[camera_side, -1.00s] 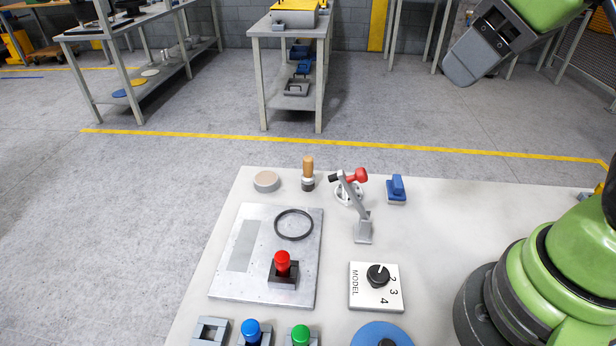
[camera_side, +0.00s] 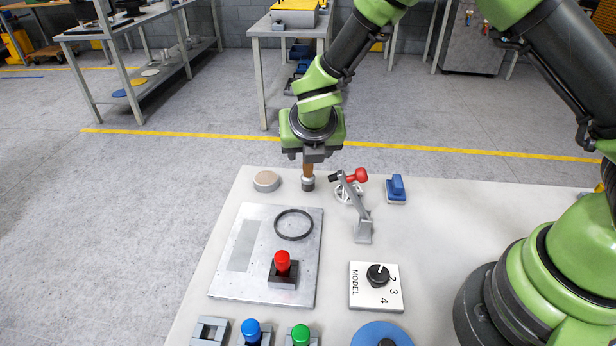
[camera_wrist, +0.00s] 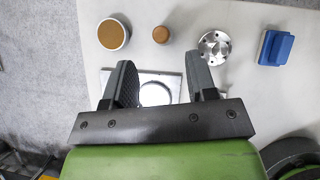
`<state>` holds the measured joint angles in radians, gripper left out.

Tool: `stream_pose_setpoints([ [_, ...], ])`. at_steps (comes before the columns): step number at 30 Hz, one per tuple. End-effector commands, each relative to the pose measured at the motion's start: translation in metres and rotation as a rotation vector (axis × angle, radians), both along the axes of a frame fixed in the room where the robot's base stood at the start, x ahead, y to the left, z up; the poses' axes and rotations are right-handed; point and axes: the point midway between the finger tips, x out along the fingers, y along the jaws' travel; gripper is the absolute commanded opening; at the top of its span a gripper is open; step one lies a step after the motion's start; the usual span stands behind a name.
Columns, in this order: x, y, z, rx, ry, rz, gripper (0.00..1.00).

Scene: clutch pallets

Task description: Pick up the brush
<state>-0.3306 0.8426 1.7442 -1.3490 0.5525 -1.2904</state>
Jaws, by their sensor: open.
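The brush (camera_side: 308,183) stands upright near the back edge of the white table, with a wooden handle and a dark and silver lower end. In the wrist view, the round wooden top of the brush (camera_wrist: 161,34) lies beyond the fingertips, roughly centred between them sideways. My gripper (camera_side: 314,157) points down over the brush in the side view and hides the upper handle. In the wrist view, my gripper (camera_wrist: 160,64) is open with nothing between its fingers.
A round tan-topped tin (camera_side: 266,181) stands left of the brush. A red-handled lever (camera_side: 356,196) and a silver disc with holes (camera_wrist: 214,46) are close on the right, then a blue block (camera_side: 397,189). A metal plate (camera_side: 228,283) with a black ring (camera_side: 278,231) lies in front.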

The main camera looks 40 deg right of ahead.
Motion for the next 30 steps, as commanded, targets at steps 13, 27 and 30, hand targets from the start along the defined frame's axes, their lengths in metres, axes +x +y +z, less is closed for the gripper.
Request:
stream_pose_setpoints([
  [13, 0.025, -0.019, -0.045, 0.002, 0.001, -0.01, 0.52],
  [27, 0.041, -0.029, -0.071, 0.003, -0.001, -0.009, 0.52],
  [30, 0.041, -0.029, -0.071, 0.003, -0.001, -0.009, 0.41],
])
